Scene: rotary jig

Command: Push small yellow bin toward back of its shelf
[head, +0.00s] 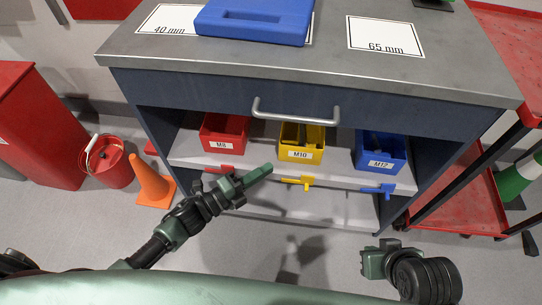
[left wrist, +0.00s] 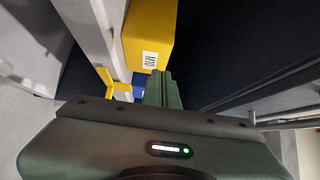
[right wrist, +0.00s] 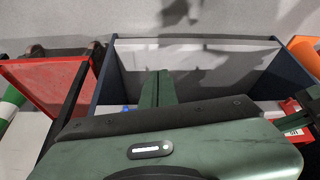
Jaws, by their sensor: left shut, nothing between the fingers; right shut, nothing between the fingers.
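The small yellow bin (head: 301,155), labelled M10, stands on the white shelf (head: 187,150) between a red and a blue bin. It shows large in the left wrist view (left wrist: 148,36). My left gripper (head: 268,170) is shut and empty, just in front of and left of the yellow bin in the head view. In the left wrist view its closed fingers (left wrist: 162,80) point toward the bin's labelled front; I cannot tell whether they touch it. My right gripper (head: 372,264) is low at the right, away from the bin; its closed, empty fingers show in the right wrist view (right wrist: 158,85).
The red M8 bin (head: 223,132) and blue M12 bin (head: 380,152) flank the yellow one. A yellow tab (head: 297,182) sits on the shelf edge. A drawer handle (head: 295,115) juts out above. An orange cone (head: 150,182) and red cart (head: 465,195) stand beside the cabinet.

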